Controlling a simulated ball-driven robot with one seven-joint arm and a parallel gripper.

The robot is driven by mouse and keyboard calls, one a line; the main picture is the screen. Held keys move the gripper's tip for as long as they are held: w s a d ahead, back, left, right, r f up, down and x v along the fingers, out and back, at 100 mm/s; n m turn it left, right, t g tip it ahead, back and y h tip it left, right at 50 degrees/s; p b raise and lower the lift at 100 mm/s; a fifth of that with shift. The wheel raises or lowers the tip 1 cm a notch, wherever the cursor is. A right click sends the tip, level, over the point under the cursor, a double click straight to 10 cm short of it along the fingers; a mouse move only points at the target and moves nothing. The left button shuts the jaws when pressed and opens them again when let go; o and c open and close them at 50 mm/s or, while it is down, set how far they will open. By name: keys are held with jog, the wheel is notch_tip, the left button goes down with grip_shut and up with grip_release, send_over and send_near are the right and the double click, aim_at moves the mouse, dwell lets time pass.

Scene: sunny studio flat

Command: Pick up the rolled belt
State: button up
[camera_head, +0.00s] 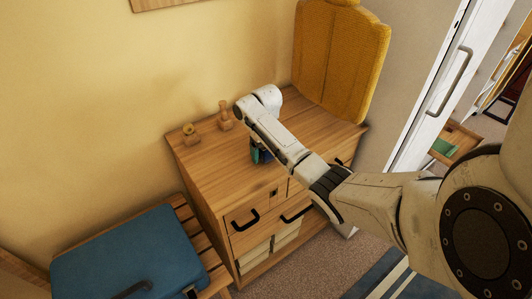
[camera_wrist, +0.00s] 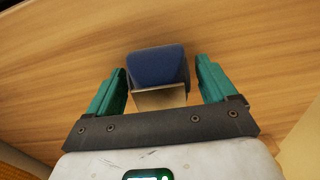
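The rolled belt (camera_wrist: 157,68) shows in the wrist view as a dark blue roll with a light tan or metallic flat part on its near side. It sits on the wooden top of the dresser (camera_head: 205,165). My gripper (camera_wrist: 161,66) is open, with one teal finger on each side of the belt and a gap on both sides. In the head view my gripper (camera_head: 257,155) points down just over the dresser top. There my arm and fingers largely hide the belt.
Two small wooden pieces, one round (camera_head: 190,131) and one upright (camera_head: 225,115), stand at the dresser's back edge. A mustard backrest-like cushion (camera_head: 340,60) stands at the right rear.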

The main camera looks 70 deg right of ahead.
jog(key=c, duration=0.9)
jog(key=shift+r, duration=0.15)
